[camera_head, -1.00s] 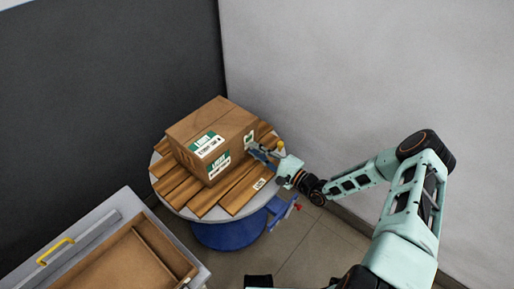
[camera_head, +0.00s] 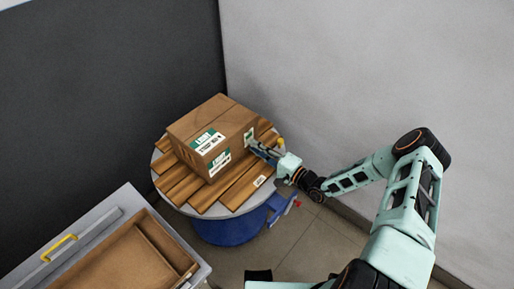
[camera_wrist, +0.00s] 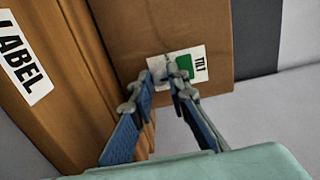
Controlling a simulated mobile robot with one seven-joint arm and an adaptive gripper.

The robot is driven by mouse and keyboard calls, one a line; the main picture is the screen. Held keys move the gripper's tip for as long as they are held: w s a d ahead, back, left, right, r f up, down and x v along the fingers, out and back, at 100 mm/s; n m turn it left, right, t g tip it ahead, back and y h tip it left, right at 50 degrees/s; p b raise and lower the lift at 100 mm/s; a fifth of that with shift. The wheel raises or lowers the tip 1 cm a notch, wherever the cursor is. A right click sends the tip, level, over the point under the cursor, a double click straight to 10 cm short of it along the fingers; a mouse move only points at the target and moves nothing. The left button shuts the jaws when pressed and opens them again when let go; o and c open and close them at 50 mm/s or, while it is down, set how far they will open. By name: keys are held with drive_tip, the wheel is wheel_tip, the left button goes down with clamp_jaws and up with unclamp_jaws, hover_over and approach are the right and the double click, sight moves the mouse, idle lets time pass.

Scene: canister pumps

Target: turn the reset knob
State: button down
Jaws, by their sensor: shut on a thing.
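A cardboard box (camera_head: 190,130) with green and white labels sits on wooden planks. My gripper (camera_head: 250,142) reaches in from the right to a label on the box's right-hand face. In the wrist view, my gripper's fingertips (camera_wrist: 164,82) are close together on a small grey part (camera_wrist: 164,72) in front of the white and green "TILT" label (camera_wrist: 187,66). The fingertips hide much of this part, and I cannot tell if it is the reset knob. No other clear reset knob shows.
The planks (camera_head: 240,192) lie on a round grey top (camera_head: 163,192) over a blue drum (camera_head: 225,230). A blue bracket with a red piece (camera_head: 298,203) is at its right. A drawer unit (camera_head: 127,200) stands at lower left. Walls rise behind.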

drive_tip(key=c, duration=1.8)
unclamp_jaws()
drive_tip(key=shift+c, duration=0.2)
drive_tip(key=v, duration=1.2)
drive_tip(key=shift+s+a, duration=0.1)
